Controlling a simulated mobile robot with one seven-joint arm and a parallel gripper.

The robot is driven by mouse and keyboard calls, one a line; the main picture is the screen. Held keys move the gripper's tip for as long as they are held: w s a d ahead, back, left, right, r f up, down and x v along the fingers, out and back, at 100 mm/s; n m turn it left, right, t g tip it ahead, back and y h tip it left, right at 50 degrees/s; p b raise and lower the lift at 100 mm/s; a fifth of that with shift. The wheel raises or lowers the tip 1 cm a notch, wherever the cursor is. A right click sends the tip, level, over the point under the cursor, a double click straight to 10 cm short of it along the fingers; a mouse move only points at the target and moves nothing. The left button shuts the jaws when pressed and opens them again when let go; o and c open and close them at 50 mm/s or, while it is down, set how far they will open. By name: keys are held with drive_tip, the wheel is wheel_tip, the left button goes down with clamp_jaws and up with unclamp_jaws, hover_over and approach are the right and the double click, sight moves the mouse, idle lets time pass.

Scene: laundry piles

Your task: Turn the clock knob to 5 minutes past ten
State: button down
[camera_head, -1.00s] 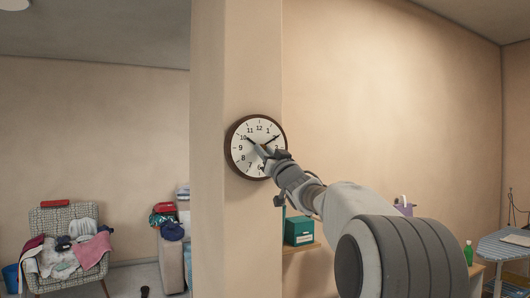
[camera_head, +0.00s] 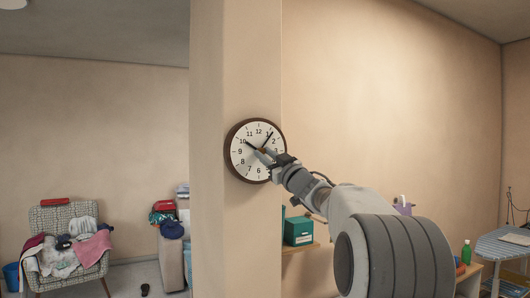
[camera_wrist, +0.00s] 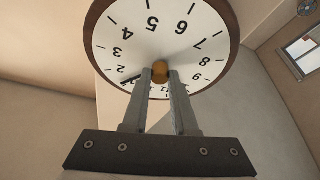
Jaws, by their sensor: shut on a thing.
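A round clock (camera_head: 241,163) with a dark brown rim and white face hangs on the beige pillar. In the head view its short hand points at 10 and its long hand points close to the 1. The clock face (camera_wrist: 155,40) appears upside down in the wrist view, its 12 side partly hidden behind my fingers. The orange-brown knob (camera_wrist: 160,67) is at the clock's centre. My gripper (camera_head: 266,153) reaches it from the lower right. In the wrist view my two fingers (camera_wrist: 161,76) are shut on the knob, one on each side.
The beige pillar (camera_head: 233,230) stands behind the clock. A patterned armchair (camera_head: 50,222) with piled laundry stands at the left. A teal box (camera_head: 299,231) is on a shelf below my arm. An ironing board (camera_head: 505,247) is at the far right. The wall right of the pillar is clear.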

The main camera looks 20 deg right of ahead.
drive_tip(key=shift+n+y+p, duration=0.35)
drive_tip(key=shift+n+y, duration=0.25)
drive_tip(key=shift+n, duration=0.7)
drive_tip(key=c, duration=0.7)
unclamp_jaws()
drive_tip(key=b+v, duration=0.5)
drive_tip(key=v, duration=1.2)
drive_tip(key=shift+s+d+r, duration=0.2)
drive_tip(key=shift+s+r, duration=0.05)
drive_tip(key=shift+s, duration=0.1)
